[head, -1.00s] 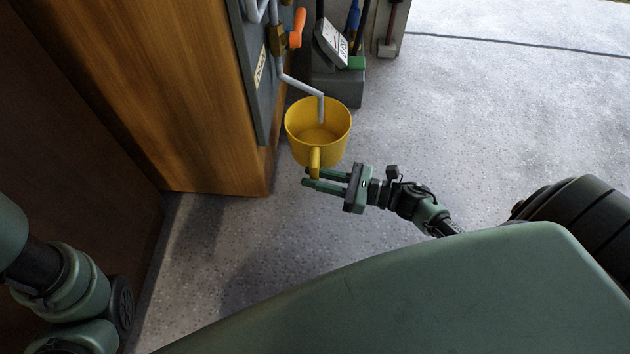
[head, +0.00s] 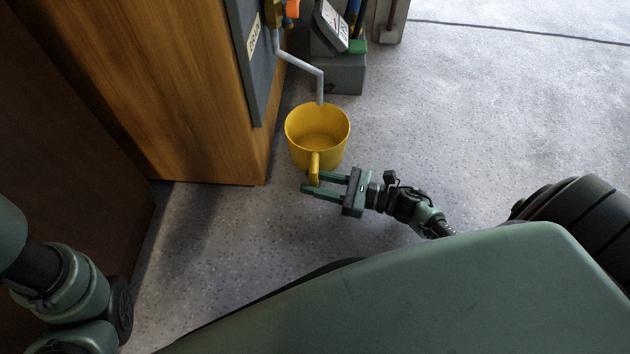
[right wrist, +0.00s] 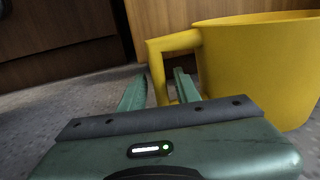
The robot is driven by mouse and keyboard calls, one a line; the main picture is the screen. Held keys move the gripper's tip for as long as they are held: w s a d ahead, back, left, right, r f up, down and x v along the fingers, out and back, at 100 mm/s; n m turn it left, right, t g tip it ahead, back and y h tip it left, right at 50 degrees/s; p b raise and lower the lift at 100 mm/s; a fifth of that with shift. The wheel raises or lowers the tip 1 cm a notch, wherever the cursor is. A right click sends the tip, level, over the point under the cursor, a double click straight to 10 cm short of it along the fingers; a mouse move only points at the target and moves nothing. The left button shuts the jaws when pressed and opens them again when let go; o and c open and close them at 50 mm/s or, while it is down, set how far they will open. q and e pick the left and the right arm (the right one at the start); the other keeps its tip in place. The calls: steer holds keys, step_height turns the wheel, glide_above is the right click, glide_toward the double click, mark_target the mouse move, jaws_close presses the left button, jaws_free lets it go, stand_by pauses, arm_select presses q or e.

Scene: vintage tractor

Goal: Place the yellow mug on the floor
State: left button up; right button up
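The yellow mug (head: 335,152) is upright, its open top facing up and looking empty. In the right wrist view the mug (right wrist: 255,75) fills the right side, its handle between the fingers. In the right wrist view the gripper (right wrist: 160,78) reaches away from the camera. The mug appears held above the speckled grey floor (head: 420,120); its height is hard to tell. My left arm shows at the lower left, but its gripper is out of view.
A wooden cabinet (head: 170,90) stands left of the mug, with a grey panel on its side. A bent grey crank or pipe (head: 305,66) ends near the mug's far rim. A grey holder (head: 338,75) with tools stands behind. Floor to the right is open.

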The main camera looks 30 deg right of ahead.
stand_by(0.3)
steer(key=shift+s+d+r, duration=0.1)
steer(key=shift+s+r, duration=0.05)
steer(key=p+v, duration=0.4)
steer(key=v, duration=0.6)
steer(key=shift+s+d+p, duration=0.2)
steer(key=shift+d+p, duration=0.1)
steer(key=shift+p, duration=0.05)
steer(key=shift+s+d, duration=0.35)
steer(key=shift+d, duration=0.05)
